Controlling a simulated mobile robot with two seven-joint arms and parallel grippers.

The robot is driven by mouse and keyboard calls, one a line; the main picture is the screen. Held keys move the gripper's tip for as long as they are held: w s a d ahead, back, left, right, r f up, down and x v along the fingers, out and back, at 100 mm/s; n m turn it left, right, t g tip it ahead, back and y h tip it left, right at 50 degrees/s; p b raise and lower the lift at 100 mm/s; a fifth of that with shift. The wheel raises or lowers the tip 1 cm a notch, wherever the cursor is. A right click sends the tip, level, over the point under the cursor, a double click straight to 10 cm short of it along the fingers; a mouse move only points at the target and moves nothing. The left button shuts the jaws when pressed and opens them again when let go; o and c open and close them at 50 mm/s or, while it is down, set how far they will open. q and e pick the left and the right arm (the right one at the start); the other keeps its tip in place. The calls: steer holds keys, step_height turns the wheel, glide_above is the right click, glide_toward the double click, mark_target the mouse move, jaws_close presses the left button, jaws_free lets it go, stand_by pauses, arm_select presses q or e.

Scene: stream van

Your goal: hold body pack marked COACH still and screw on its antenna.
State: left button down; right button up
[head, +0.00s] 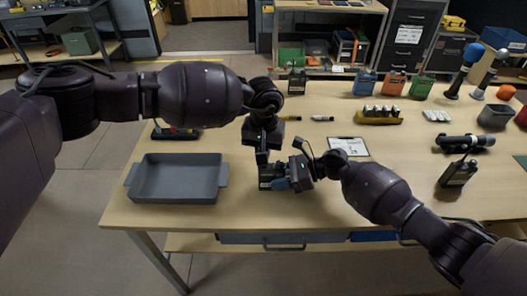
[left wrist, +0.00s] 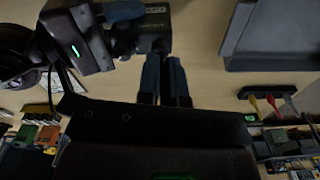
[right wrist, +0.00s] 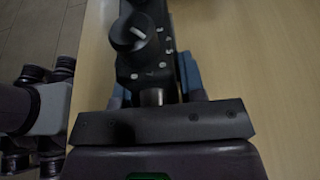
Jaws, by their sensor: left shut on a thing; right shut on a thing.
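My right gripper (head: 282,182) comes from the right and is shut on the pack. The right wrist view shows the pack's black panel with a knob (right wrist: 130,32), white marks and a silver stub between the blue fingers. My left gripper (left wrist: 163,62) reaches in at the pack, its blue fingers close together on something slim, seemingly the antenna. That thing is mostly hidden, so its seating cannot be told.
A grey tray (head: 178,195) stands to the left. Another body pack (head: 457,172) stands at the right. A clipboard (head: 348,147), a yellow battery holder (head: 380,117) and blue, orange and green packs (head: 393,84) lie farther back. The table's front edge is close.

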arm_select(q)
steer(key=m, duration=0.3)
steer(key=shift+m, duration=0.3)
steer(key=shift+m, duration=0.3)
steer(key=m, duration=0.3)
steer(key=shift+m, duration=0.4)
steer(key=c, duration=1.4)
jaws_free()
steer(key=shift+o, duration=0.2)
steer(key=shift+n, duration=2.1)
